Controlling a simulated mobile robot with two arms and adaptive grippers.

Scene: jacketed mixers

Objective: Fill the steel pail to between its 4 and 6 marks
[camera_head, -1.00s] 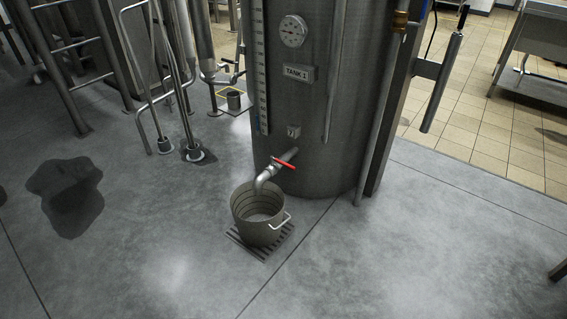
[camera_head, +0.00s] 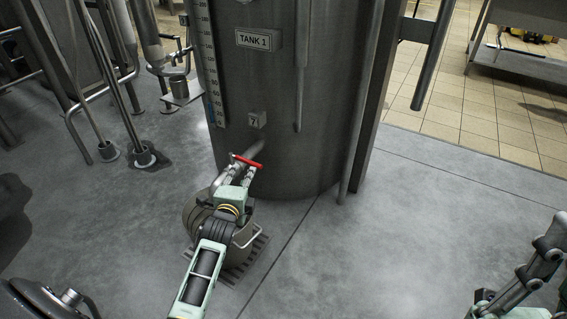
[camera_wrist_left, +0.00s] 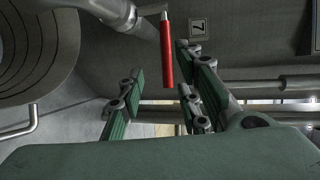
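The steel pail (camera_head: 191,212) stands on a floor grate under the spout of Tank 1 (camera_head: 285,90). My left arm covers much of it in the head view. Its ringed inside shows in the left wrist view (camera_wrist_left: 35,50); I cannot tell the level in it. The red valve handle (camera_head: 247,161) lies crosswise above the spout pipe. My left gripper (camera_head: 237,176) is right at the handle. In the left wrist view its fingers (camera_wrist_left: 160,100) are apart, with the red handle (camera_wrist_left: 167,50) between and just beyond them. My right gripper (camera_head: 525,275) shows partly at the lower right, away from the tank.
A scale strip (camera_head: 209,70) runs up the tank's left side. A small pot (camera_head: 181,90) hangs or stands by the pipes behind left. Pipe stands (camera_head: 143,157) rise at the left. A dark wet patch marks the left floor. The floor right of the pail is clear.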

